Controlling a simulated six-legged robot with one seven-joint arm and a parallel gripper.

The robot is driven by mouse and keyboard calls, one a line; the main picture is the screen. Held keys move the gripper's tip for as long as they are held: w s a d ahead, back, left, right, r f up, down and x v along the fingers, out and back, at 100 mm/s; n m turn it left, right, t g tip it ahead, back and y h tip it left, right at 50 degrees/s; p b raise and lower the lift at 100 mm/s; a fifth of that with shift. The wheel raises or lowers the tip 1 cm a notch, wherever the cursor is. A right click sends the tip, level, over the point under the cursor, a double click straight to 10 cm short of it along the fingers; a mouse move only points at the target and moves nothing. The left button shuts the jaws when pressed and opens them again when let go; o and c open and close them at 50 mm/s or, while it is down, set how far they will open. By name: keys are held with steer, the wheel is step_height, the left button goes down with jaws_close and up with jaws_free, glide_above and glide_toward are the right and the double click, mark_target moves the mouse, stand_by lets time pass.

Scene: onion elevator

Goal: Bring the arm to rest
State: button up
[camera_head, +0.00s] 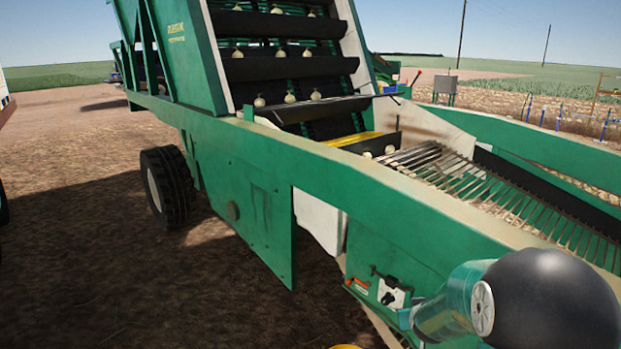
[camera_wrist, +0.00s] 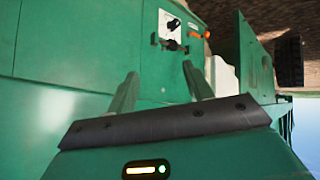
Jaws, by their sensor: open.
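My arm shows at the lower right of the head view as a teal cylinder and a large black rounded part, in front of the green machine (camera_head: 400,230). My gripper (camera_wrist: 160,78) shows in the wrist view with its two fingers spread apart and nothing between them. Beyond the fingertips is a white control panel (camera_wrist: 170,22) with black knobs and an orange part beside it. The panel also shows in the head view (camera_head: 393,294), low on the machine's side and close to the arm. The fingertips cannot be made out clearly in the head view.
The onion elevator (camera_head: 172,45) rises at the back with onions on its dark slats. A bar conveyor (camera_head: 480,190) lies to the right behind the green side wall. A black wheel (camera_head: 168,187) stands at left. Bare soil (camera_head: 90,250) is open at the lower left.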

steer(key=s+a+r+y, duration=0.1)
steer(key=s+a+r, duration=0.45)
steer(key=r, duration=0.35)
steer(key=s+a+r+g, duration=0.2)
steer(key=s+r, duration=0.3)
steer(key=s, duration=0.8)
steer(key=s+a+r+g+y, duration=0.1)
steer(key=s+a+r, duration=0.3)
steer(key=s, duration=1)
steer(key=shift+a+r+g, duration=0.3)
steer(key=shift+r+g, duration=0.2)
steer(key=shift+r, duration=0.1)
